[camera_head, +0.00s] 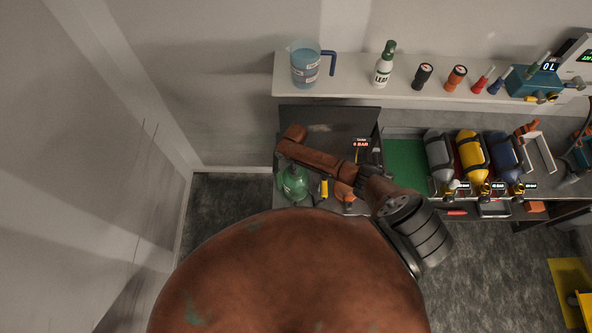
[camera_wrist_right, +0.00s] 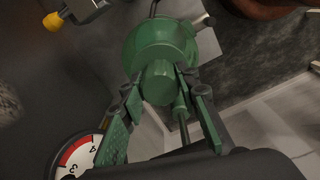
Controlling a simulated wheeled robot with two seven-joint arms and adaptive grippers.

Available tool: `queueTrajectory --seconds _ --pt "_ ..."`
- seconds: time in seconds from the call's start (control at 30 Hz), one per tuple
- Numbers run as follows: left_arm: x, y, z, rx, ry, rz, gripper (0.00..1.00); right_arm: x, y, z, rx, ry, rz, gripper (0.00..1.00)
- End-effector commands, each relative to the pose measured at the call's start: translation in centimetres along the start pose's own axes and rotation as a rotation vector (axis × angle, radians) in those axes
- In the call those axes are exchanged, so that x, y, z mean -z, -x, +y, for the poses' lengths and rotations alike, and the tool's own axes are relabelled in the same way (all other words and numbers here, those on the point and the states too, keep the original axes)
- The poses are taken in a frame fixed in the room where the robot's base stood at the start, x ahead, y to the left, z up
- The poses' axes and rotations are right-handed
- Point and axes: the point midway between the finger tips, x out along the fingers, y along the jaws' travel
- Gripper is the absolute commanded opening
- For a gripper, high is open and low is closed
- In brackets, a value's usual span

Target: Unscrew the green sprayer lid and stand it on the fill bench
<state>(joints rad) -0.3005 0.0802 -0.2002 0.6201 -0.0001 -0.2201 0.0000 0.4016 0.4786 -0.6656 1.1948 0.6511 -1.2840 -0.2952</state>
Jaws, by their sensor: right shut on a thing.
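The green sprayer (camera_head: 294,187) stands on the fill bench (camera_head: 325,118) at its left end. In the right wrist view the sprayer's rounded green body (camera_wrist_right: 165,38) shows, with the green lid (camera_wrist_right: 158,84) in front of it. My right gripper (camera_wrist_right: 160,75) has a finger on each side of the lid and is shut on it. The lid lines up with the sprayer body; I cannot tell whether it is still threaded on. In the head view my right arm reaches over the bench, and its gripper cannot be made out clearly. My left gripper is not in view.
A yellow-bodied tool (camera_head: 324,188) and an orange item (camera_head: 344,191) are right of the sprayer. A round gauge (camera_wrist_right: 82,155) shows in the wrist view. Grey, yellow (camera_head: 472,156) and blue cylinders lie farther right. The shelf above holds a blue jug (camera_head: 305,66) and a LEAK bottle (camera_head: 383,68).

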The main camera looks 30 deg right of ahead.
Motion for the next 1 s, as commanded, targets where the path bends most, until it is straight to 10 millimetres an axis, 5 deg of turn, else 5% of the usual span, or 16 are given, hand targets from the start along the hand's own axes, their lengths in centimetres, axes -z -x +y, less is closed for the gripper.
queueTrajectory --seconds 0.2,0.37,1.0 --pt "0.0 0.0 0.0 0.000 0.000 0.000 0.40 0.0 0.0 -0.1 0.001 0.001 0.000 0.00" --pt "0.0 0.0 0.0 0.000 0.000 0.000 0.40 0.0 0.0 0.0 -0.001 0.078 0.000 0.00" --pt "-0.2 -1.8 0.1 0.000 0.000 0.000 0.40 0.0 -0.1 0.0 0.000 1.141 -0.001 0.00"
